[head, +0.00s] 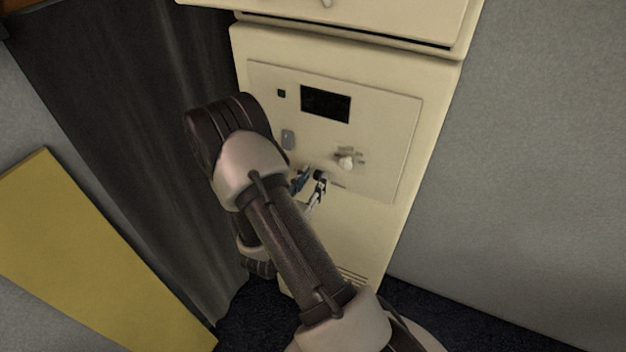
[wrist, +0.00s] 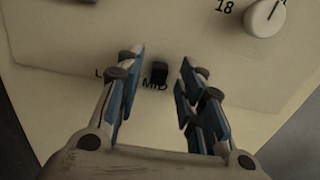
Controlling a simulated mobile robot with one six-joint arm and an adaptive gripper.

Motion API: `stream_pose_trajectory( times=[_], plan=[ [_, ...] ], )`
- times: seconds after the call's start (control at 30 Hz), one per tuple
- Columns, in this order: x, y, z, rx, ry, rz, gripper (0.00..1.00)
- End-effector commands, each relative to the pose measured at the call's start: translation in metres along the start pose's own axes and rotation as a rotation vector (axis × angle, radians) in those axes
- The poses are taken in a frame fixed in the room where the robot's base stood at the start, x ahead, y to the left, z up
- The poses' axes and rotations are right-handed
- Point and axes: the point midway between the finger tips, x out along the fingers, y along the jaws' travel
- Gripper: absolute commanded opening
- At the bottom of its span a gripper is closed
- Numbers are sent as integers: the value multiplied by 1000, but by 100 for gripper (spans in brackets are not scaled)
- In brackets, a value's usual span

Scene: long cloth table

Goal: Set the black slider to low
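The black slider (wrist: 158,72) sits on the cream panel (head: 390,120), just above the label MID in the wrist view. The start of another label, an L, shows to its left, partly hidden by a finger. My gripper (wrist: 159,88) is open, with its blue-padded fingers on either side of the slider. A gap shows between the slider and each finger. In the head view my gripper (head: 310,187) is at the lower left of the panel, and the slider (head: 320,174) shows as a small dark block by the fingertips.
A white dial (wrist: 264,18) with the number 18 beside it is up and right of the slider. The panel also has a dark display (head: 325,103), a small black square (head: 281,93) and a grey switch (head: 288,139). A dark curtain (head: 130,120) hangs left of the cabinet.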

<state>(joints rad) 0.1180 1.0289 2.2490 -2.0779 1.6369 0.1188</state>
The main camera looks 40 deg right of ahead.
Motion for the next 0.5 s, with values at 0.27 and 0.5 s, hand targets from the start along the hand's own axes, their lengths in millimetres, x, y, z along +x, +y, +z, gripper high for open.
stream_pose_trajectory(
  times=[0.27, 0.5],
  plan=[
    [6, 0, 0, 0, 0, 0, 35],
    [6, 0, 0, 0, 0, 0, 26]
  ],
)
